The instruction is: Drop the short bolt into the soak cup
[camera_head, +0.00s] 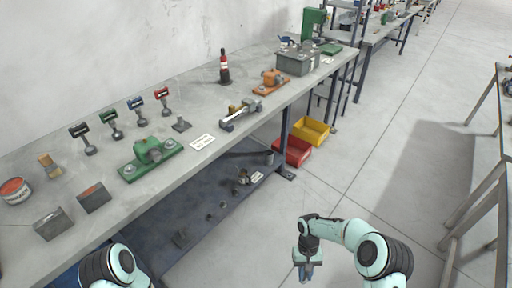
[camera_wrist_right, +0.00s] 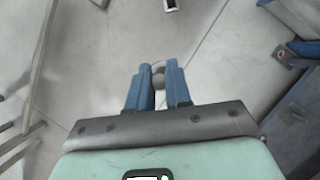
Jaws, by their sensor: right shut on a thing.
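My right gripper (camera_head: 307,272) hangs over the open floor in front of the workbench, pointing down. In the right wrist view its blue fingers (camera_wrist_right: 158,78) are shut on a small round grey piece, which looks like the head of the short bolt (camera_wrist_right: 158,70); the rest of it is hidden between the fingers. I cannot tell for sure which thing is the soak cup; a small grey cup-like cylinder (camera_head: 269,157) stands on the lower shelf near its right end. My left gripper is out of view; only part of my left arm shows at the lower left.
The workbench (camera_head: 205,105) holds a green fixture (camera_head: 150,155), an orange fixture (camera_head: 270,82), a tin (camera_head: 15,190) and several small tools. Red (camera_head: 292,152) and yellow (camera_head: 309,131) bins stand on the floor beside the bench. The aisle floor is clear.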

